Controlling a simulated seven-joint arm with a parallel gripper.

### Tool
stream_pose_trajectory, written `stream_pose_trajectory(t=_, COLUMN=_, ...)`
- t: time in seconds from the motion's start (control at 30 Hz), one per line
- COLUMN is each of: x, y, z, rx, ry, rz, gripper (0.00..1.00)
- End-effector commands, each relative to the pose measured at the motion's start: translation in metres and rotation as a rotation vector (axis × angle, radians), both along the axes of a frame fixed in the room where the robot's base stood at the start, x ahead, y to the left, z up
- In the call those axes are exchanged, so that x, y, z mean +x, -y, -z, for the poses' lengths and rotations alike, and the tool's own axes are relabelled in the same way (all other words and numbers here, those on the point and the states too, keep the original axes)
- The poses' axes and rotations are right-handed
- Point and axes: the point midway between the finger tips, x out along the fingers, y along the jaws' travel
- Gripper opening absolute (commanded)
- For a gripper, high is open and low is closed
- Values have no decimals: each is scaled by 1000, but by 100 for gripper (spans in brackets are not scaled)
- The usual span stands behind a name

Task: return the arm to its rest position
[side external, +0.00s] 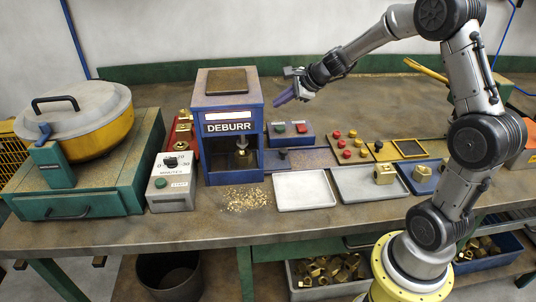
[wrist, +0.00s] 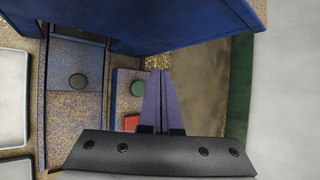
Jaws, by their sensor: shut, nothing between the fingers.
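My gripper (side external: 285,97) is shut and empty, its purple fingers together. In the side external view it hangs in the air just right of the upper part of the blue DEBURR machine (side external: 233,90), pointing down and left. In the wrist view the closed fingertips (wrist: 158,75) point toward the blue housing (wrist: 190,25). My arm is bent, reaching left from its base at the bench's front right. I cannot tell the exact gap between the fingers and the machine.
A button box (side external: 290,133) with green and red buttons sits below my gripper. Trays (side external: 303,188), a red-and-yellow button panel (side external: 347,148) and brass parts (side external: 384,173) lie on the bench. A timer box (side external: 172,181) and a yellow drum machine (side external: 75,120) stand left. Air above the trays is clear.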

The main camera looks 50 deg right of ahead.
Motion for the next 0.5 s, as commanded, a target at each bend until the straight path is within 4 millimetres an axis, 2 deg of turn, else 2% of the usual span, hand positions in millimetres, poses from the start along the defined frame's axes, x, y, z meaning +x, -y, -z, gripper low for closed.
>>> stream_pose_trajectory(t=0.03, x=-7, y=-22, z=-18, rx=-59, ry=8, rz=-100, gripper=0)
stream_pose_trajectory(t=0.1, x=-24, y=-55, z=-38, rx=-158, ry=9, rz=-268, gripper=0)
stream_pose_trajectory(t=0.27, x=-80, y=-121, z=-69, rx=-406, ry=4, rz=-652, gripper=0)
stream_pose_trajectory(t=0.37, x=-126, y=-154, z=-81, rx=-579, ry=-2, rz=-896, gripper=0)
stream_pose_trajectory(t=0.5, x=-208, y=-183, z=-84, rx=-876, ry=-30, rz=-1270, gripper=0)
